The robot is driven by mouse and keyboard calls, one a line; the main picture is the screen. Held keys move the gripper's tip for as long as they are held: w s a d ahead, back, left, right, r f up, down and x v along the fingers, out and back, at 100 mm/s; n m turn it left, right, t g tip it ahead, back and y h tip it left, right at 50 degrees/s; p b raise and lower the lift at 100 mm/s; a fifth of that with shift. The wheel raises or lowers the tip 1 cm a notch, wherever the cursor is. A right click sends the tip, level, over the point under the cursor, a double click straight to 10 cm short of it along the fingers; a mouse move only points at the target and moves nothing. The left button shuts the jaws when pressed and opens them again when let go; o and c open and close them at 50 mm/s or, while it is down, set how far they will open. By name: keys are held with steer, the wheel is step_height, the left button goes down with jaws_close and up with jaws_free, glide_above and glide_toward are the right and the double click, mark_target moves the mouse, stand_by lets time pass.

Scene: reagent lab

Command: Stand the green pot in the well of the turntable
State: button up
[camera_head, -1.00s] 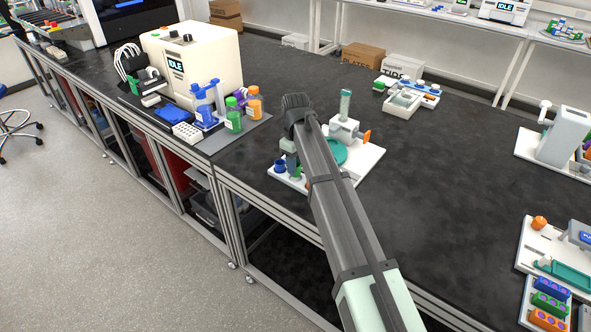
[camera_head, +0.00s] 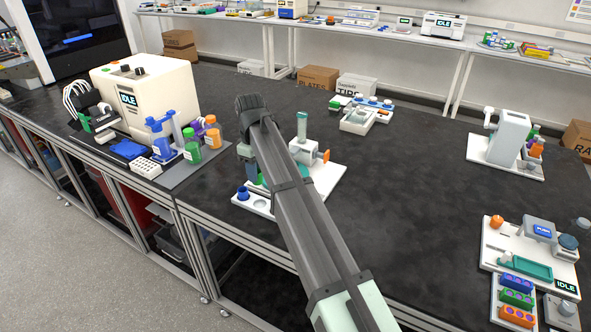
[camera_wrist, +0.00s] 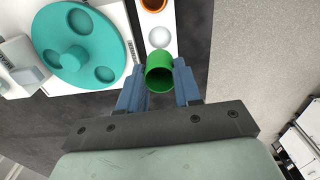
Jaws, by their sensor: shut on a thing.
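My gripper (camera_wrist: 159,85) is shut on the green pot (camera_wrist: 160,78), with one blue finger on each side of it. The pot looks like an open-topped green cylinder, held above the bench. The turntable (camera_wrist: 75,50) is a teal disc with a central knob and several round wells; it lies to the left of the pot in the wrist view, apart from it. In the head view my arm covers most of the turntable, and the gripper (camera_head: 253,170) is partly hidden near the white tray.
A white strip with an empty round well (camera_wrist: 160,37) and an orange round piece (camera_wrist: 154,4) lies beyond the pot. A blue pot (camera_head: 242,193) stands beside my gripper. A teal-topped post (camera_head: 302,127) rises behind the arm. Open dark bench (camera_head: 400,190) lies right.

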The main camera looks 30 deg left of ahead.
stand_by(0.4)
steer(key=shift+w+d, duration=0.15)
steer(key=shift+w, duration=0.05)
steer(key=shift+w+a+f, duration=0.9)
steer(key=shift+w+f, duration=0.2)
steer(key=shift+w, duration=0.9)
steer(key=shift+w+a+f, duration=0.95)
steer(key=shift+w+f, duration=0.15)
steer(key=shift+w, duration=0.95)
steer(key=shift+w+a+f, duration=0.9)
steer(key=shift+w+f, duration=0.2)
steer(key=shift+w, duration=0.9)
steer(key=shift+f, duration=0.85)
steer(key=o, duration=1.4)
steer(key=shift+r, duration=0.15)
